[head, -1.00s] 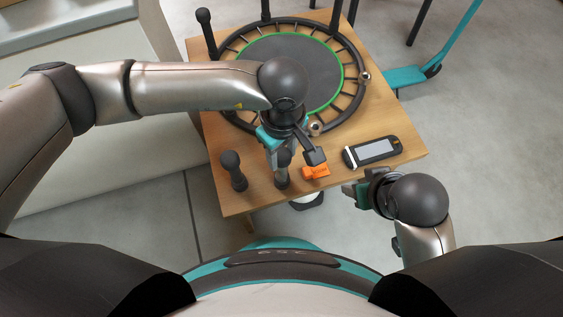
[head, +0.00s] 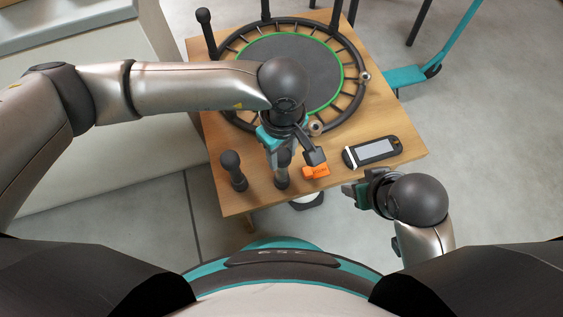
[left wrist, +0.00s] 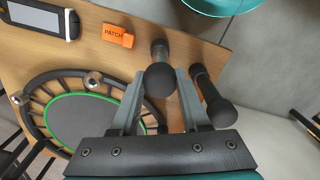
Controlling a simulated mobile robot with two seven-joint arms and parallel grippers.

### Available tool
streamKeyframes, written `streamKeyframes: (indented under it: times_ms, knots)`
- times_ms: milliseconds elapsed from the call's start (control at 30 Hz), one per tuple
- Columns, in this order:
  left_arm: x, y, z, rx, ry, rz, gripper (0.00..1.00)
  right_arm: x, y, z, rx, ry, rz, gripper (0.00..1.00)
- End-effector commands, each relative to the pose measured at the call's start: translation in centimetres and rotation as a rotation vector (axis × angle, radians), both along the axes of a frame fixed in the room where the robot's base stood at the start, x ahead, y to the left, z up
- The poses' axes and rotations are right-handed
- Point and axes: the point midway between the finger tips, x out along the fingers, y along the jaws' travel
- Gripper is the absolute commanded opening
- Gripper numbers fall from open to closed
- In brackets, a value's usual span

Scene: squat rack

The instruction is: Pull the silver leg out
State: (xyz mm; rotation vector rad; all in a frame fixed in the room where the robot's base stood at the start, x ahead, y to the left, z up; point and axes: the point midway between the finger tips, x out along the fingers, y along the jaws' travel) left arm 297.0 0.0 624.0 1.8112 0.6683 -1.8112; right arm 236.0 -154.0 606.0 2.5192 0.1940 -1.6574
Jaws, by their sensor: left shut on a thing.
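The silver leg (head: 282,179) stands near the front edge of the wooden table, with a dark rounded top (left wrist: 161,79). My left gripper (head: 281,160) reaches down from above and is shut on it; in the left wrist view the leg lies between the two grey fingers. The leg is apart from the round trampoline (head: 345,101), which lies behind my left arm with upright dark legs on its far rim. My right gripper (head: 353,191) hangs off the table's front right edge; its finger gap is unclear.
An orange PATCH box (head: 316,172) and a black device with a grey screen (head: 374,150) lie to the right. Bare wood (head: 408,160) shows at the right corner. A teal-framed object (head: 405,77) stands on the floor.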

Motion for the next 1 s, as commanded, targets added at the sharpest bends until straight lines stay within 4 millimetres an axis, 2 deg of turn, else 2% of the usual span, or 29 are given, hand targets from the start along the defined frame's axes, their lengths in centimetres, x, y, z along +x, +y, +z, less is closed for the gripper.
streamKeyframes:
  times_ms: [1000]
  knots:
    - [0.0,0.0,1.2,0.0,-0.001,0.0,0.0,0.0,0.0,0.6,0.0,0.0,0.0,0.5]
